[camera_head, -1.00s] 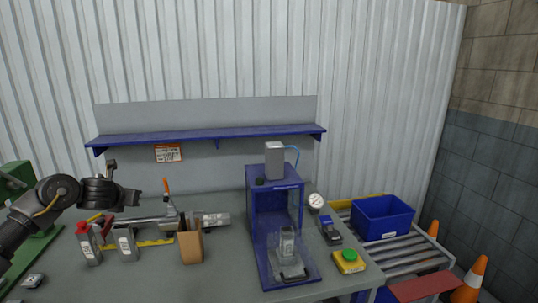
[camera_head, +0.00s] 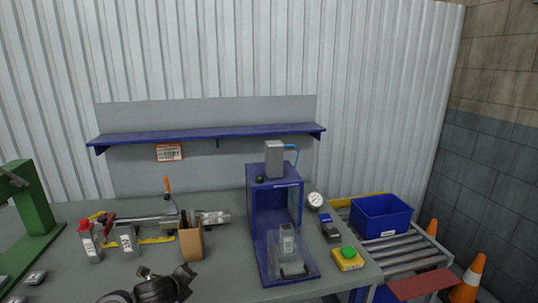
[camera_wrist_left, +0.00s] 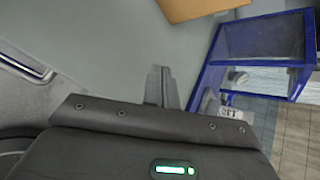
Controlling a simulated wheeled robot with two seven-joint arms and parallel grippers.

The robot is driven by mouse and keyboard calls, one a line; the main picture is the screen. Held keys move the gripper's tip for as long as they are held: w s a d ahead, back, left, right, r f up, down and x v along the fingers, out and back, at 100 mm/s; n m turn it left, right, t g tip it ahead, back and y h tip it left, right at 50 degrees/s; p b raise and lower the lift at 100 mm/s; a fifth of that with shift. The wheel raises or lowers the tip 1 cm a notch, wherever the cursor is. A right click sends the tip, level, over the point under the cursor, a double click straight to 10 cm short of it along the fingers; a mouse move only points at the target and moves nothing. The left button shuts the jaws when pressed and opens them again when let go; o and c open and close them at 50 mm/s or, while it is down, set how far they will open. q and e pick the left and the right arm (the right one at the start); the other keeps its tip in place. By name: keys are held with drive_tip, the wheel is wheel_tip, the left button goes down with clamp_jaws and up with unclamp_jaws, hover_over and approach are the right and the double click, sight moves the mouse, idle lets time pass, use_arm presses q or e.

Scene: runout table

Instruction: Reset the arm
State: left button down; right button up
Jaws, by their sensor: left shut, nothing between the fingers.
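My left gripper (camera_head: 180,280) is low at the front of the table in the head view, in front of the brown cardboard box (camera_head: 191,244) and left of the blue press-like fixture (camera_head: 264,255). In the left wrist view its two fingers (camera_wrist_left: 159,82) are together with nothing between them, above bare grey table. The cardboard box shows at the top of that view (camera_wrist_left: 195,8) and the blue fixture at the right (camera_wrist_left: 215,72). A clear, labelled block (camera_head: 287,240) stands in the fixture. My right gripper is out of view.
A yellow box with a green button (camera_head: 347,259) is at the right edge. A blue bin (camera_head: 381,216) sits on rollers beyond. A shelf (camera_head: 207,136) spans behind.

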use_arm(q)
drive_tip(key=s+d+f+n+g, duration=0.1)
drive_tip(key=s+d+f+n, duration=0.15)
drive_tip(key=s, duration=0.25)
drive_tip(key=s+d+f+n, duration=0.1)
drive_tip(key=s+f+n, duration=0.3)
drive_tip(key=s, duration=0.2)
drive_tip(key=s+a+f+n+g, duration=0.25)
drive_tip(key=s+n, duration=0.65)
drive_tip(key=s, duration=0.5)
drive_tip(key=s+a+f+n+g, duration=0.1)
drive_tip(key=s+f+n+g, duration=0.25)
drive_tip(key=s+n, duration=0.85)
drive_tip(key=s+f+m+g+b, duration=0.1)
drive_tip(key=s+f+m, duration=0.15)
drive_tip(key=f, duration=1.15)
drive_tip(key=s+f+m, duration=0.1)
drive_tip(key=s+f, duration=0.2)
drive_tip(key=f, duration=1.1)
drive_tip(key=s+a+f+g, duration=0.1)
drive_tip(key=s+a+f, duration=0.2)
drive_tip(key=s+f, duration=1.1)
drive_tip(key=shift+s+f+y+b, duration=0.2)
drive_tip(key=shift+s+y+b, duration=0.25)
drive_tip(key=shift+s, duration=0.1)
